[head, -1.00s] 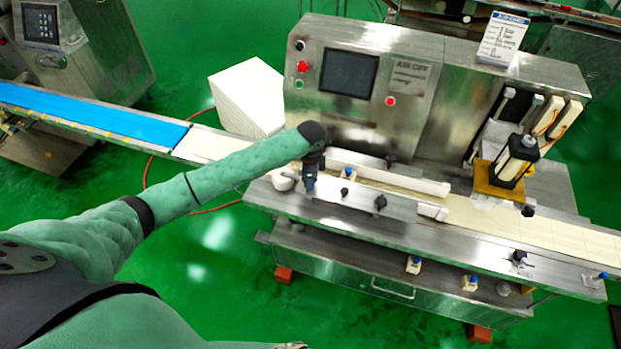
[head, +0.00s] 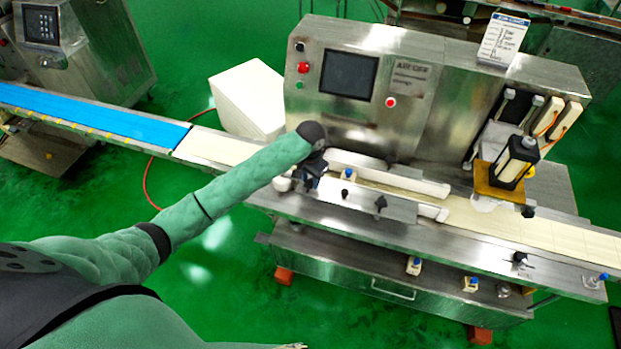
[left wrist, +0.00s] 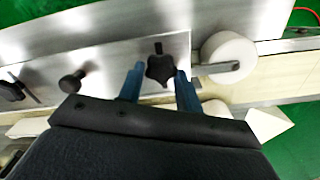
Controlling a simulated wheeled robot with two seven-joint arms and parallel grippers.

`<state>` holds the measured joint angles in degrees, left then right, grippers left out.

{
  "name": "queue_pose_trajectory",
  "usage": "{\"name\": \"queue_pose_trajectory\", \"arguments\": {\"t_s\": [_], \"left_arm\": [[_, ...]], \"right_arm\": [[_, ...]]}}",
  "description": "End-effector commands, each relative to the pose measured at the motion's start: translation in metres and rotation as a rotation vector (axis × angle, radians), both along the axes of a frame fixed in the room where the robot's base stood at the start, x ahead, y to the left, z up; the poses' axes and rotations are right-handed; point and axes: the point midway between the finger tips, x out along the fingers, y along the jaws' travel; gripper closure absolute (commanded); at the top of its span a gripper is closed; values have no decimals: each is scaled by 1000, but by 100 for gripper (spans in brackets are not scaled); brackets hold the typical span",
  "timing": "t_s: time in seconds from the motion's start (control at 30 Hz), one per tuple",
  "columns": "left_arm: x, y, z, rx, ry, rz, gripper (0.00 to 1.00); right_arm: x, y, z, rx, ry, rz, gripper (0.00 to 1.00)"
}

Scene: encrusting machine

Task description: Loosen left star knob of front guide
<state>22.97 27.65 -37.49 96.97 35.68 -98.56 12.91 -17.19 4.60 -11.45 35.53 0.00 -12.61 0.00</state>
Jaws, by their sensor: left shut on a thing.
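The left star knob (left wrist: 160,67) is black and lobed, on the steel plate of the front guide (left wrist: 110,60). My left gripper (left wrist: 158,88) has its two blue fingers on either side of the knob and is shut on it. In the head view, my left gripper (head: 311,182) is at the left end of the front guide (head: 402,211), and it hides the star knob there. My right gripper is not in view.
Another black knob (left wrist: 72,82) is on the plate to the left. A white roller (left wrist: 228,55) sits close to the right of the gripper. The machine's panel (head: 349,74) rises behind the guides. The cream belt (head: 520,228) runs to the right.

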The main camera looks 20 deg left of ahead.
Motion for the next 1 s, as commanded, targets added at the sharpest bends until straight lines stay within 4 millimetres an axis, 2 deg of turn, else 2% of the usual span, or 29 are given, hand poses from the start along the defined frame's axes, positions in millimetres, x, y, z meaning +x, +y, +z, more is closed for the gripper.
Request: {"name": "queue_pose_trajectory", "arguments": {"t_s": [0.4,1.0], "left_arm": [[2,1,2,-2,-5,237,88],[3,2,3,-1,-6,289,88]], "right_arm": [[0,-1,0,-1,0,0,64],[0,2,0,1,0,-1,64]]}}
